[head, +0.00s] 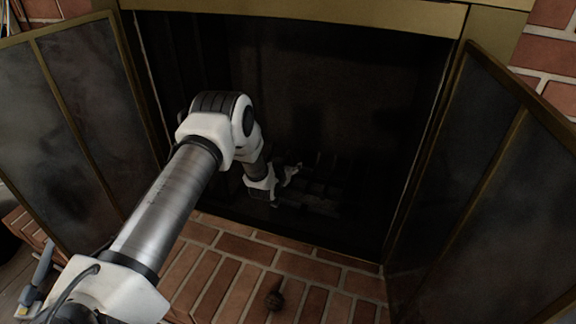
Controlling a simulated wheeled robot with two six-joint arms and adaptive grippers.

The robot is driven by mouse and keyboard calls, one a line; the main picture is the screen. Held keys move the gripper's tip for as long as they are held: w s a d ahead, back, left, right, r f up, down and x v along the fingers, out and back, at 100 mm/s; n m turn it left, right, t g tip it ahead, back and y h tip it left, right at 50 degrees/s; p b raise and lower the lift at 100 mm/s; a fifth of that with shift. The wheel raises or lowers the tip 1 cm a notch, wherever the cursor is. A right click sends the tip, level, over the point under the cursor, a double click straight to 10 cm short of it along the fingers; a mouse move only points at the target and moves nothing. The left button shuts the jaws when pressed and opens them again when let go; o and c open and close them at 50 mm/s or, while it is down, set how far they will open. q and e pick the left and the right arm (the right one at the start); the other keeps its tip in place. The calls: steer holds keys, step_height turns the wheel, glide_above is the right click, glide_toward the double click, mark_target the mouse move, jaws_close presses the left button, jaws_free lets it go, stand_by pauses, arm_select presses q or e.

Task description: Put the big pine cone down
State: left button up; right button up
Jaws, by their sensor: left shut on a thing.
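My left arm reaches from the lower left into the dark fireplace opening. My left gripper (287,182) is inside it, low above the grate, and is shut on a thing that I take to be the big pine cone. The held thing is too dark and too hidden by the gripper to make out. A small brown object (274,297), perhaps another pine cone, lies on the brick hearth in front of the opening. My right gripper is not in view.
A dark grate (318,203) stands on the fireplace floor. Brass-framed mesh doors stand open on the left (85,110) and right (485,190). The brick hearth (225,275) is mostly clear. A blue-grey object (38,272) is at the far left.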

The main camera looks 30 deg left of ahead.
arm_select(q)
steer(key=shift+s+f, duration=0.15)
steer(key=shift+f, duration=0.25)
steer(key=o, duration=1.1)
steer(key=shift+s, duration=0.1)
steer(key=shift+o, duration=0.2)
steer(key=shift+d+f, duration=0.1)
